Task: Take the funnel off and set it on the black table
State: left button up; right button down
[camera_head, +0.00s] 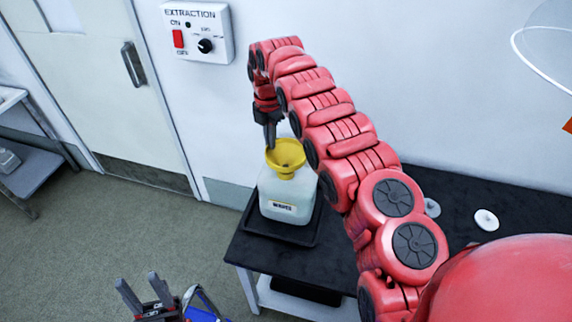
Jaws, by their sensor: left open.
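A yellow funnel (285,153) sits upright in the neck of a whitish bottle (286,211) with a label. The bottle stands in a black tray (301,243) at the left end of the black table (260,262). My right gripper (270,143) points down at the funnel's far-left rim. Its fingers are seen nearly edge-on, so I cannot tell whether they hold the rim or are just beside it. My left gripper (139,292) is open and empty, low at the bottom left, away from the table.
White round pieces (486,220) lie on the table to the right, partly behind my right arm. A control box (197,32) with a red switch is on the wall. A grey shelf (36,172) is at the far left. Some dark tabletop is bare in front of the tray.

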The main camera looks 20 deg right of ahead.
jog(key=shift+r, duration=0.1)
dwell(0.3)
jog(key=shift+r+b, duration=0.7)
jog(key=shift+b, duration=0.05)
jog(key=s+a+r, duration=0.1)
jog(key=a+r, duration=0.1)
jog(key=a, duration=0.3)
jog(key=s+a+r, duration=0.1)
jog(key=a+r, duration=0.1)
jog(key=a, duration=0.3)
jog(key=s+a+r+b, duration=0.1)
jog(key=a+r, duration=0.1)
jog(key=a, duration=0.3)
jog(key=shift+s+a+r, duration=0.2)
jog(key=shift+a+r, duration=0.05)
jog(key=shift+a, duration=0.1)
